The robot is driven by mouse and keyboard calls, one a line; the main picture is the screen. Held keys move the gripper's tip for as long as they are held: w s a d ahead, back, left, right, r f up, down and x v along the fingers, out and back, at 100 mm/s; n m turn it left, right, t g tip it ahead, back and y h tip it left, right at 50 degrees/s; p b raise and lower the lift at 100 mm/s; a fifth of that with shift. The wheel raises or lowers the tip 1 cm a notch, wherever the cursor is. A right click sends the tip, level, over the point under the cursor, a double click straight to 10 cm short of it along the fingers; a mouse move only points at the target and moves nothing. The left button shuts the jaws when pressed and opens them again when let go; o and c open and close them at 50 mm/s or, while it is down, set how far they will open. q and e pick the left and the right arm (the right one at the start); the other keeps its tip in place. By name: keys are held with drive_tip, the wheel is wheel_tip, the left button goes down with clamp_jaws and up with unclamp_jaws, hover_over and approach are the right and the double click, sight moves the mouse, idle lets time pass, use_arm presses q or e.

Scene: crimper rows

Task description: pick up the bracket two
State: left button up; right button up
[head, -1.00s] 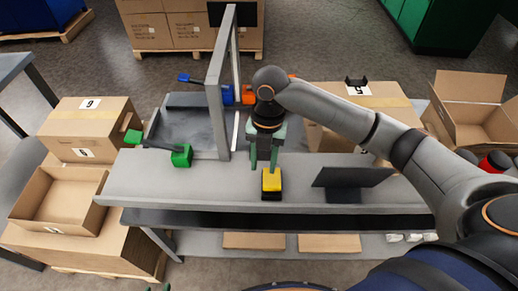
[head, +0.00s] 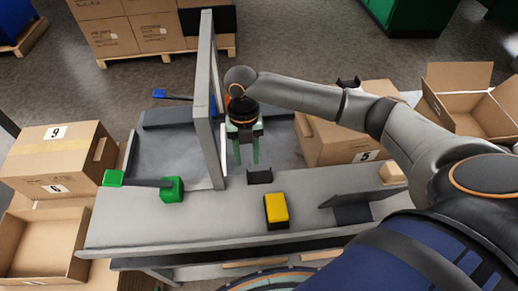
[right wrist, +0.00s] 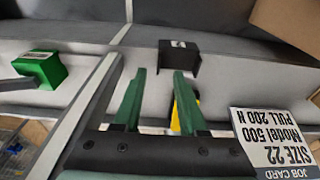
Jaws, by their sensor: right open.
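A small black bracket (head: 260,177) stands on the grey bench, just right of the upright grey frame. It also shows in the right wrist view (right wrist: 180,62), with a small white label on top that I cannot read. My right gripper (head: 247,162) is open and empty, pointing down close behind and slightly left of the bracket. In the right wrist view its two green fingers (right wrist: 160,72) are apart, with the bracket beyond their tips and nothing between them. My left gripper is not in view.
A yellow and black block (head: 276,209) stands in front of the bracket. A dark angled plate (head: 352,207) is to the right. The tall grey frame (head: 207,110) rises close left of my gripper. A job card (right wrist: 273,140) shows in the wrist view.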

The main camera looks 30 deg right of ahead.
sight(248, 174)
drive_tip(key=shift+s+a+f, duration=0.1)
drive_tip(key=shift+s+f, duration=0.05)
drive_tip(key=shift+f, duration=0.75)
drive_tip(key=shift+s+a+f, duration=0.1)
drive_tip(key=shift+s+f, duration=0.1)
drive_tip(key=shift+f, duration=0.7)
drive_tip(key=shift+s+a+f, duration=0.1)
drive_tip(key=shift+s+f, duration=0.05)
drive_tip(key=shift+f, duration=0.75)
drive_tip(key=shift+c, duration=0.3)
clamp_jaws()
